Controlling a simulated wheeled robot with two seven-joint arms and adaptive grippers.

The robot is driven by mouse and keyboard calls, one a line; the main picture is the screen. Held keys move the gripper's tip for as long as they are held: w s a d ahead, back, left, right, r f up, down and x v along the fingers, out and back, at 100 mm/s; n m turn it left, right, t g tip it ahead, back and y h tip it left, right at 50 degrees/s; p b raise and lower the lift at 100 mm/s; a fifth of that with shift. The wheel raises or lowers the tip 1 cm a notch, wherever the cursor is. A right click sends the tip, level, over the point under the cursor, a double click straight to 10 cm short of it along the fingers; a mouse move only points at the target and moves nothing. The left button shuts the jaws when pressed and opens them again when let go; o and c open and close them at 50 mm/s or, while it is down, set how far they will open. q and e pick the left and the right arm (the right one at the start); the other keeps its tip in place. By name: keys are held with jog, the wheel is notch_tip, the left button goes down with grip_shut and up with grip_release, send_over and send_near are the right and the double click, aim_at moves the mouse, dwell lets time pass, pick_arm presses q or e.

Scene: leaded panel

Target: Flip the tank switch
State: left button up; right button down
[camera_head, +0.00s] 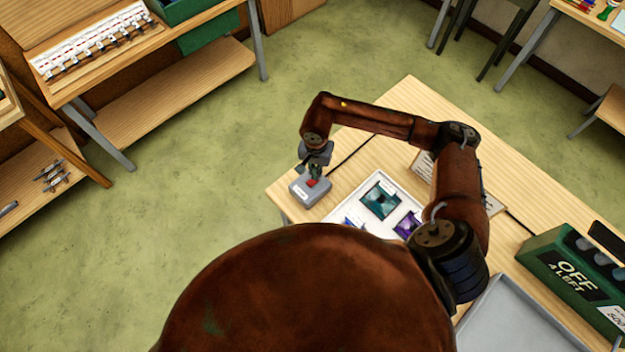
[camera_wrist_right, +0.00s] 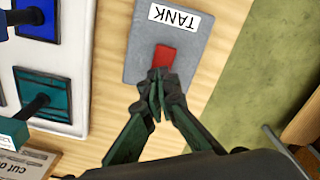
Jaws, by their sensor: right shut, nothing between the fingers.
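The tank switch is a grey box (camera_head: 309,190) near the left corner of the wooden table. In the right wrist view the grey box (camera_wrist_right: 185,45) has a white label reading TANK and a red rocker (camera_wrist_right: 164,56). My right gripper (camera_head: 315,172) is right over the box, and in the right wrist view its shut fingertips (camera_wrist_right: 158,80) are at the near edge of the red rocker, with nothing between them. Whether they touch it I cannot tell. The fingers hide part of the rocker's lower end. My left gripper is not in view.
A white tray (camera_head: 345,207) with teal and purple glass pieces lies beside the switch. A green box (camera_head: 570,265) reading "OFF 4 LEFT" and a grey tray (camera_head: 510,310) are at the right. A black cable leads from the switch across the table.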

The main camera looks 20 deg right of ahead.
jog(key=shift+r+p, duration=0.7)
jog(key=shift+r, duration=2.2)
